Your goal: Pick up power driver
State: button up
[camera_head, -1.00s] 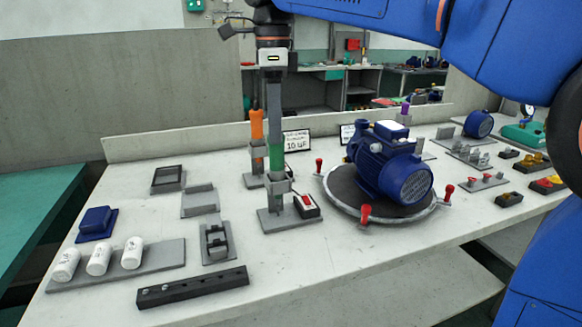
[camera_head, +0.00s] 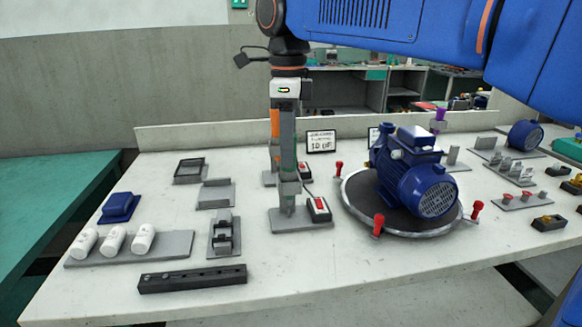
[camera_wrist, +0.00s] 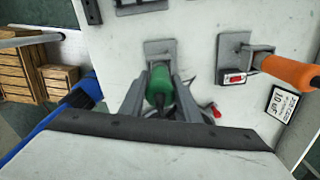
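A green-handled driver stands upright in a grey holder (camera_head: 301,225) on the bench. Its green handle (camera_wrist: 160,88) lies between my fingers in the wrist view. My gripper (camera_wrist: 159,92) points down over it and looks open, one finger on each side. In the head view my gripper (camera_head: 288,165) hides most of the handle. An orange driver (camera_head: 275,122) stands in a holder just behind; it also shows at the right of the wrist view (camera_wrist: 290,72). Which one the task calls the power driver is not marked.
A blue pump motor (camera_head: 418,185) sits on a round turntable with red knobs (camera_head: 378,224), right of the holder. A small box with a red switch (camera_head: 319,208) is beside the holder. White capacitors (camera_head: 114,240) and a black bar (camera_head: 192,280) lie at left.

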grip_shut()
jog(key=shift+r, duration=0.1)
jog(key=c, duration=0.6)
grip_release()
notch_tip(320, 180, up, 12)
jog(key=shift+f, duration=0.25)
jog(key=shift+s+r, duration=0.1)
jog(key=shift+r, duration=0.15)
jog(key=s+d, duration=0.2)
jog(key=s, duration=0.6)
jog(key=s+d, duration=0.3)
jog(key=s, duration=0.6)
jog(key=shift+a+r, duration=0.15)
jog(key=shift+r, duration=2.3)
